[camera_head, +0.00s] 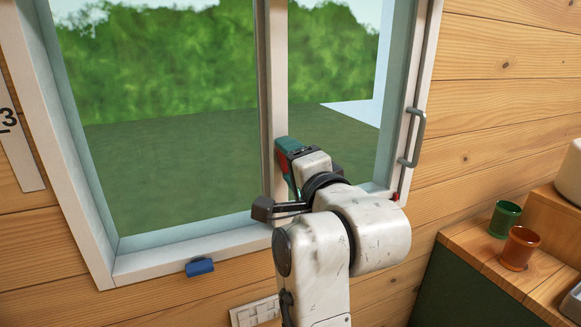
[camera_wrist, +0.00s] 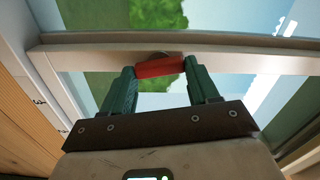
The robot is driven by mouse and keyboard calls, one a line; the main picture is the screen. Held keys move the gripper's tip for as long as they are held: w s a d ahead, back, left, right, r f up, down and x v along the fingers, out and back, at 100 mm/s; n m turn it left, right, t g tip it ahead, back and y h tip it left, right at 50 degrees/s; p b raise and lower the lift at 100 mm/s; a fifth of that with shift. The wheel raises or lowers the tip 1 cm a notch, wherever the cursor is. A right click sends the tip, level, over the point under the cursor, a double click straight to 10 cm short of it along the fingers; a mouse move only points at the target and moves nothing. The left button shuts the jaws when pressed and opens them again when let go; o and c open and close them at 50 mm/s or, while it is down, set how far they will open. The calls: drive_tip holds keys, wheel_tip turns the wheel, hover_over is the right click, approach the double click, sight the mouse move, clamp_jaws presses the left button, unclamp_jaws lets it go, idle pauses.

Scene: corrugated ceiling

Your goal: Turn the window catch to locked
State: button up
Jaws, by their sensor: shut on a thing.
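The window catch (camera_wrist: 160,68) is a short red lever on the pale window bar (camera_wrist: 235,64), in the middle of the wrist view. It lies nearly along the bar there, slightly tilted, and overlaps the bar's near edge. My gripper (camera_wrist: 159,72) has two green fingers, one at each end of the red lever, and is shut on it. In the head view my gripper (camera_head: 284,151) is at the window's upright middle bar (camera_head: 272,85). My wrist hides much of the catch area there, and I cannot tell whether the catch is locked.
A grey pull handle (camera_head: 417,138) is on the window's right frame. A blue block (camera_head: 200,267) is below the sill, above a pale panel (camera_head: 255,312). A green cup (camera_head: 504,219) and an orange cup (camera_head: 519,248) stand on the wooden counter (camera_head: 463,242) at right.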

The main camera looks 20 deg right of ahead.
drive_tip(key=shift+f+m+b, duration=0.15)
drive_tip(key=shift+m+b, duration=0.2)
drive_tip(key=shift+m, duration=0.75)
drive_tip(key=o, duration=1.1)
drive_tip(key=shift+c, duration=0.2)
drive_tip(key=s+p, duration=0.2)
drive_tip(key=s, duration=0.8)
drive_tip(key=shift+s, duration=0.4)
